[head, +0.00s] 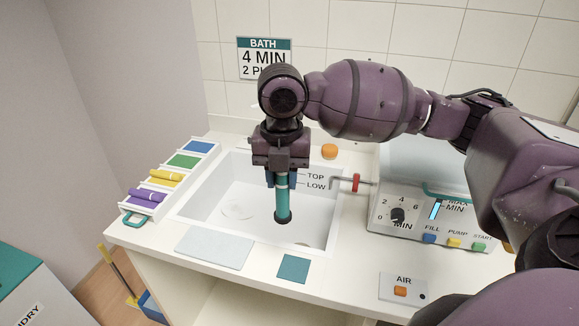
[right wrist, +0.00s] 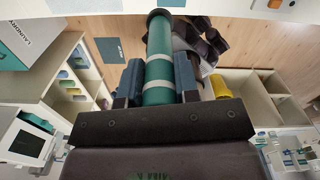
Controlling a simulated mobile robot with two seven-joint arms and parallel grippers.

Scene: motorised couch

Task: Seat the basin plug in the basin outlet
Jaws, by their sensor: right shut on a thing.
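The basin plug (head: 283,207) is a teal upright cylinder with a pale band and a dark lower end. My right gripper (head: 281,180) is shut on its upper part and holds it over the white basin (head: 187,207). In the right wrist view the plug (right wrist: 158,60) runs between the two blue fingers of the gripper (right wrist: 158,82). A faint round outline (head: 237,209) shows on the basin floor, left of the plug; I cannot tell for sure that it is the outlet. Whether the plug's lower end touches the floor is unclear. My left gripper is out of view.
A red-handled tap lever (head: 356,183) stands at the basin's right edge, near a control box (head: 412,215) with a dial and buttons. A rack (head: 170,180) of coloured items is on the left. A pale mat (head: 214,247) and a teal square (head: 293,268) lie in front.

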